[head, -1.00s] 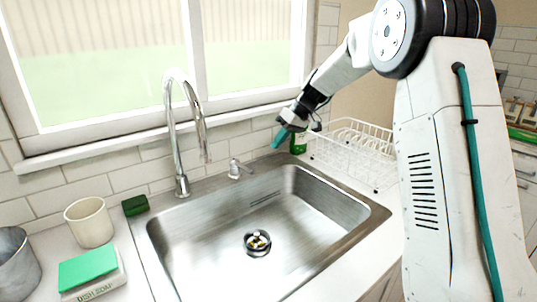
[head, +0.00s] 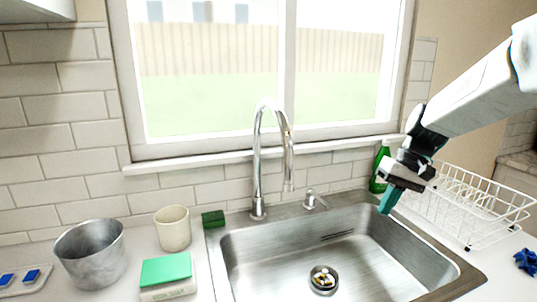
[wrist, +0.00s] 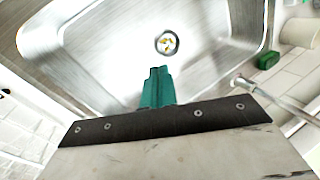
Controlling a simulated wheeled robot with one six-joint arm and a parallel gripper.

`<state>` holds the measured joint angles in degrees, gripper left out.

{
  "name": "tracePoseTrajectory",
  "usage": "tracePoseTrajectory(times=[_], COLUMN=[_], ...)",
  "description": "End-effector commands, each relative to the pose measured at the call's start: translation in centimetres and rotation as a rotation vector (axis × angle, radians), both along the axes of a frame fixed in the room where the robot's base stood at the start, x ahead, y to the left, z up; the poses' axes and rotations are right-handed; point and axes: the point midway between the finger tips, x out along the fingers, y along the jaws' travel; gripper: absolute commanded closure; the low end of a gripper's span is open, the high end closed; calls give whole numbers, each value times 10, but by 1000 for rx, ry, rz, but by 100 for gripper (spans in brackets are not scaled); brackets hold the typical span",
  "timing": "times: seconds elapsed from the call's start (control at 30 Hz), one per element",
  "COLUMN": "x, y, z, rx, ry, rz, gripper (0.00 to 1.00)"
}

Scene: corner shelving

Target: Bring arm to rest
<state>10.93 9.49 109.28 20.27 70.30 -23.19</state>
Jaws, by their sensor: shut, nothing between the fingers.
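My gripper (head: 391,199) hangs from the arm at the right of the head view, over the right back part of the sink. Its teal fingers are shut with nothing between them and point downward. In the wrist view the shut fingers (wrist: 158,88) stand out over the blurred sink basin (wrist: 105,65). The steel sink (head: 262,255) shows below the gripper in the head view, with a drain (head: 323,279) holding small yellowish bits.
A tall faucet (head: 257,170) and a soap pump (head: 311,199) stand behind the sink. A white dish rack (head: 480,205) and green bottle (head: 380,165) are close to my gripper. A cup (head: 173,229), green sponge (head: 213,219), metal pot (head: 92,254) and dish soap box (head: 167,275) stand left.

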Motion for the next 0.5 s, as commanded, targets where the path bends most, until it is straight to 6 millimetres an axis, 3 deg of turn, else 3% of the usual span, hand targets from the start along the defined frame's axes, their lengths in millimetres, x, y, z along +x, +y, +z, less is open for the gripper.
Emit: tracePoseTrajectory(times=[0.1, 0.5], x=[-53, -204], y=[7, 17], z=[11, 21], rx=[-68, -268], ry=[31, 31], rz=[-39, -129], gripper=[100, 100])
